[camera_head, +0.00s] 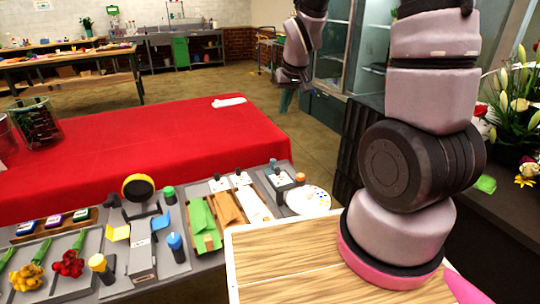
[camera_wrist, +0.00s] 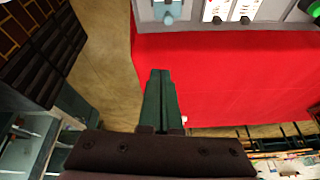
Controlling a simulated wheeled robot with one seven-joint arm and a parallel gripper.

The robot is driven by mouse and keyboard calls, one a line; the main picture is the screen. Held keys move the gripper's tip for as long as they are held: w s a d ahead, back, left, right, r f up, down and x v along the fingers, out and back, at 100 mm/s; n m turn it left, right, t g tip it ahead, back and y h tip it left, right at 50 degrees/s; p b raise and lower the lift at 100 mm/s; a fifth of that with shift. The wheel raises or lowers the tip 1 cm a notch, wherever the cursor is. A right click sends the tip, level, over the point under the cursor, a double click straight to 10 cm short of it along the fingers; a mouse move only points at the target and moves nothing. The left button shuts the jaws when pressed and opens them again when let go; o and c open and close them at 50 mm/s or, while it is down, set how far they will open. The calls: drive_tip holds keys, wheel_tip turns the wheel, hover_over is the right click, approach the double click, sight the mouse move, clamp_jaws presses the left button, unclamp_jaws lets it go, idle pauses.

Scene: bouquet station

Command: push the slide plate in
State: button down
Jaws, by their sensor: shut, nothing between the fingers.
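My gripper (camera_head: 286,98) hangs in the air to the right of the red-covered table in the head view, with its dark green fingers pointing down. In the wrist view, the fingers (camera_wrist: 160,74) lie together, shut and empty, apart from every fixture. I cannot tell for sure which part is the slide plate. A likely one is the light plate (camera_head: 281,181) at the right end of the grey board, near a blue-grey knob (camera_head: 272,163). A blue-grey knobbed part also shows at the top of the wrist view (camera_wrist: 168,13).
The red cloth (camera_head: 130,145) is mostly bare. The grey board carries green and brown envelopes (camera_head: 203,222), knobbed cards (camera_head: 240,179), a round white palette (camera_head: 308,200) and flowers (camera_head: 68,262). A glass-doored cabinet (camera_head: 335,50) stands behind my gripper.

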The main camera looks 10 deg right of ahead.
drive_tip(key=shift+n+g, duration=0.4)
drive_tip(key=shift+n, duration=0.4)
drive_tip(key=x, duration=0.6)
drive_tip(key=s+a+x, duration=0.1)
drive_tip(key=x, duration=1.3)
drive_tip(key=shift+s+a+f, duration=0.35)
drive_tip(key=shift+f, duration=0.05)
